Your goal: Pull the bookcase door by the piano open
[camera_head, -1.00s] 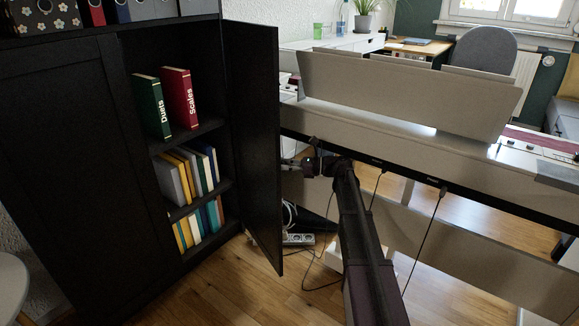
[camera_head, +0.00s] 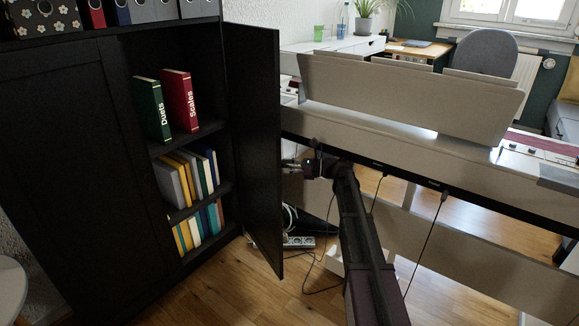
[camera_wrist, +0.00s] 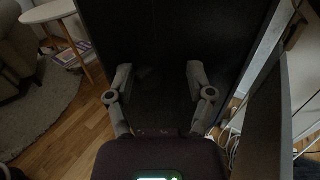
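The black bookcase (camera_head: 70,160) stands at the left in the head view. Its right door (camera_head: 255,150) stands wide open, swung out toward the piano, and the shelves behind it show. My gripper (camera_head: 291,163) is on the right side of this door, close to its free edge; its tips are partly hidden there. In the wrist view my gripper (camera_wrist: 159,75) has its two fingers spread apart, with nothing held between them. The dark door panel (camera_wrist: 165,35) fills the view beyond the fingers. I cannot tell whether they touch it.
The digital piano (camera_head: 400,140) is close to the door's right, above my arm. Cables and a power strip (camera_head: 298,241) lie on the floor behind the door. The wrist view shows a round side table (camera_wrist: 48,11) and bare wooden floor.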

